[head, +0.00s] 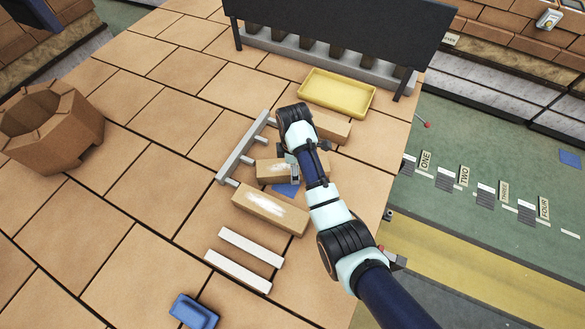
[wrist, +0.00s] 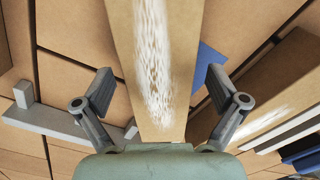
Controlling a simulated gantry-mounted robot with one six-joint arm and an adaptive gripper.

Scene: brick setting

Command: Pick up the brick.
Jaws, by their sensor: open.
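A tan brick with a white smear on top lies between my open fingers in the wrist view (wrist: 155,45). In the head view this brick (head: 268,171) is partly covered by my gripper (head: 291,168). My gripper points down over it, one finger on each side, with gaps showing. Whether the fingertips reach below its top I cannot tell. A second smeared brick (head: 270,209) lies in front, and shows at the right of the wrist view (wrist: 275,85). A third brick (head: 332,127) lies behind my arm, partly hidden.
A grey rail frame (head: 245,150) lies left of the bricks. A yellow tray (head: 336,93) and a dark panel (head: 340,30) stand behind. A blue flat piece (head: 286,190), two pale strips (head: 245,260), a blue block (head: 194,311) and a brown ring-shaped container (head: 50,125) lie around.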

